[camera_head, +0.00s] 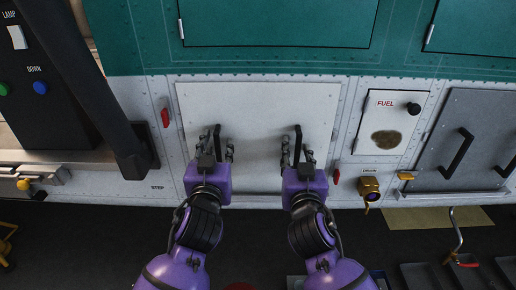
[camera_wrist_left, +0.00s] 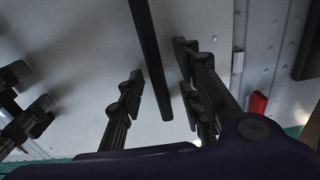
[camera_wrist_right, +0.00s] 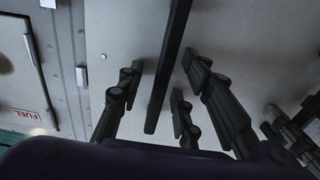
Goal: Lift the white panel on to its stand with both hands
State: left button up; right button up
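The white panel (camera_head: 258,110) sits upright in the lower side of the green and white helicopter, with two black upright handles on it. My left gripper (camera_head: 215,152) is at the left handle (camera_head: 217,138); in the left wrist view the left handle (camera_wrist_left: 150,55) runs between the spread fingers, with gaps on both sides. My right gripper (camera_head: 297,153) is at the right handle (camera_head: 298,140); in the right wrist view the right handle (camera_wrist_right: 168,65) runs between its spread fingers, also with gaps. Both grippers are open. I cannot make out a stand in these views.
Red latches (camera_head: 165,116) and (camera_head: 336,177) flank the panel. A fuel panel (camera_head: 385,120), a brass drain (camera_head: 370,190) and a grey hatch (camera_head: 465,140) lie to the right. A dark control post (camera_head: 45,80) stands left. Trays (camera_head: 430,275) lie on the floor at lower right.

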pick_arm(q)
grip_shut()
pick_arm(e)
grip_shut()
